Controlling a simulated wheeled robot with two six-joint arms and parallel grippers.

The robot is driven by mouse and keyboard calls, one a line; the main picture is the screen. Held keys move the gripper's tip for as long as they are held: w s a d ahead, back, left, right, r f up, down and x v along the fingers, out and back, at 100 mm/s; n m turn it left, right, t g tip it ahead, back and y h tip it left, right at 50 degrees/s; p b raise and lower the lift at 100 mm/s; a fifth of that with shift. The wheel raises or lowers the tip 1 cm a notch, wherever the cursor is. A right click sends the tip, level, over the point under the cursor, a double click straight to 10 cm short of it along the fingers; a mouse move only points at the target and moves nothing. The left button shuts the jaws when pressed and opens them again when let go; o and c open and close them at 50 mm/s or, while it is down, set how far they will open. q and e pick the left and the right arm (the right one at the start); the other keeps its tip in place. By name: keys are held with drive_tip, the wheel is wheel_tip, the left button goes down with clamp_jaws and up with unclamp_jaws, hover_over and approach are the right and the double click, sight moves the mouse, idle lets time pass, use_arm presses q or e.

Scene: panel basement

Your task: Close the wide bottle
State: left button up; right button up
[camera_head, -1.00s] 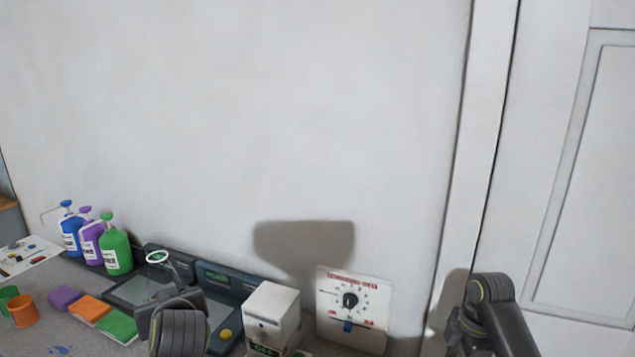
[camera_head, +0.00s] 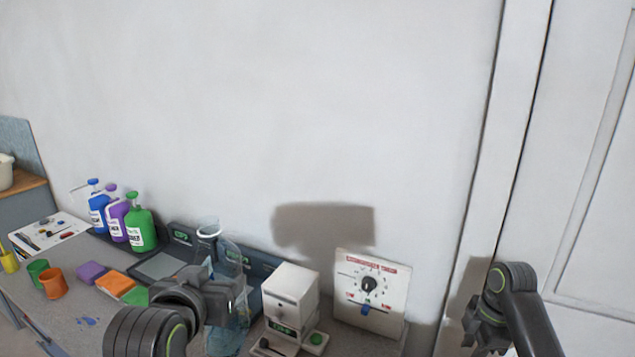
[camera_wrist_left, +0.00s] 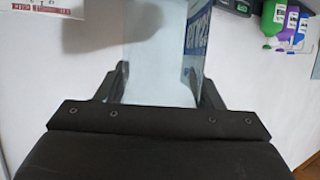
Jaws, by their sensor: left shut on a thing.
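A clear wide bottle (camera_head: 226,338) with bluish tint shows behind my left gripper in the head view. Its rim (camera_head: 208,229) faces up and looks open; I can make out no cap on it. My left gripper (camera_head: 226,296) is shut on the bottle, which looks roughly upright. In the left wrist view the pale bottle (camera_wrist_left: 157,50) with blue lettering sits between the two fingers (camera_wrist_left: 163,88). Part of the bottle is hidden by the gripper. My right gripper (camera_head: 482,330) is at the lower right, apart from the bottle; its fingers are too unclear to read.
A white dispenser-like box (camera_head: 291,292) and a dial panel (camera_head: 370,292) stand right of the bottle. Blue, purple and green bottles (camera_head: 140,231) stand at the back left. Sponges (camera_head: 115,284) and an orange cup (camera_head: 52,283) lie on the counter. A wall closes the back.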

use_arm(q)
drive_tip(key=s+d+f+m+g+h, duration=0.3)
drive_tip(key=s+d+f+m+h, duration=0.1)
drive_tip(key=d+f+m+h, duration=0.1)
drive_tip(key=s+d+f+m+g+h, duration=0.4)
drive_tip(key=d+m+h, duration=0.3)
drive_tip(key=d, duration=0.2)
drive_tip(key=shift+d+f+m, duration=0.3)
drive_tip(key=shift+d+f, duration=0.05)
drive_tip(key=shift+f, duration=0.15)
idle(0.6)
